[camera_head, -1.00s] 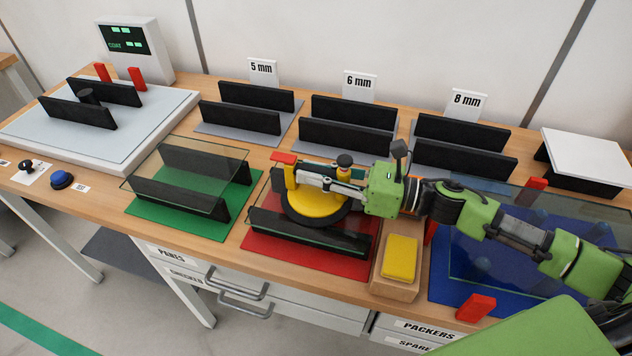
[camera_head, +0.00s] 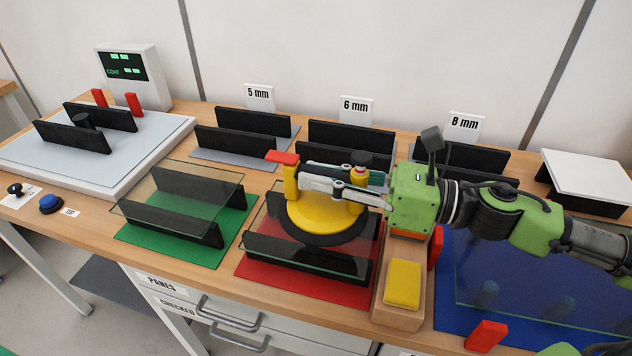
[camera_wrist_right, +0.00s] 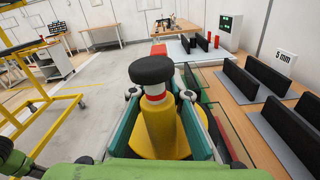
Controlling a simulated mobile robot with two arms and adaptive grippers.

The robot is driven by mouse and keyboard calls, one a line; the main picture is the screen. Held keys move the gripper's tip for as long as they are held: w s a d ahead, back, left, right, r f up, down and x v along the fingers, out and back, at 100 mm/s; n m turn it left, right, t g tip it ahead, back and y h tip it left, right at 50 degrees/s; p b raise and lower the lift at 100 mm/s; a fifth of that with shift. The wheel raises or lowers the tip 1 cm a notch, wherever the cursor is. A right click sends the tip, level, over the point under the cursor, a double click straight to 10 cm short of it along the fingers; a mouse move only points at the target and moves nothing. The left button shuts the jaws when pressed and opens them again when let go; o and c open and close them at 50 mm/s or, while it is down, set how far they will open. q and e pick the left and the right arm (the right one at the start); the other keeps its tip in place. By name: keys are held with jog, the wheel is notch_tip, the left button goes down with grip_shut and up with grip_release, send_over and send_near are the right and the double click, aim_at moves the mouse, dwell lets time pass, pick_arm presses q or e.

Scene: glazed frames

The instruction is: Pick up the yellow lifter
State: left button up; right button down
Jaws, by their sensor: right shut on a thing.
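The yellow lifter (camera_head: 318,217) has a round yellow body on a black disc, a yellow post with a red lever, and a black knob (camera_head: 361,158). It is over the glass pane (camera_head: 300,257) at the red mat (camera_head: 285,281). It looks raised, but the gap beneath is hard to tell. My right gripper (camera_head: 314,183) comes from the right and is shut on the lifter, fingers along its upper part. In the right wrist view the yellow post and black knob (camera_wrist_right: 152,70) stand between the fingers. My left gripper is not in view.
A glass pane lies on black rails over the green mat (camera_head: 130,240) at left. A wooden block with a yellow pad (camera_head: 402,283) is in front of my arm. A blue mat (camera_head: 455,318) with a pane and red stops is at right. Black racks stand behind.

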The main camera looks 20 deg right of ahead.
jog(key=shift+s+a+r, duration=0.1)
jog(key=shift+s+r, duration=0.15)
jog(key=shift+s, duration=0.35)
jog(key=shift+s+r, duration=0.25)
jog(key=shift+s, duration=0.05)
jog(key=shift+s+a+r+p, duration=0.1)
jog(key=shift+s+r+p, duration=0.25)
jog(key=shift+s, duration=0.45)
jog(key=shift+s+r+p, duration=0.35)
jog(key=shift+s+p, duration=0.1)
jog(key=shift+s, duration=0.2)
jog(key=shift+s+r+p, duration=0.3)
jog(key=shift+s+p, duration=0.1)
jog(key=shift+s, duration=0.2)
jog(key=s+p, duration=0.2)
jog(key=p, duration=0.1)
jog(key=shift+a+r, duration=0.1)
jog(key=shift+r, duration=0.3)
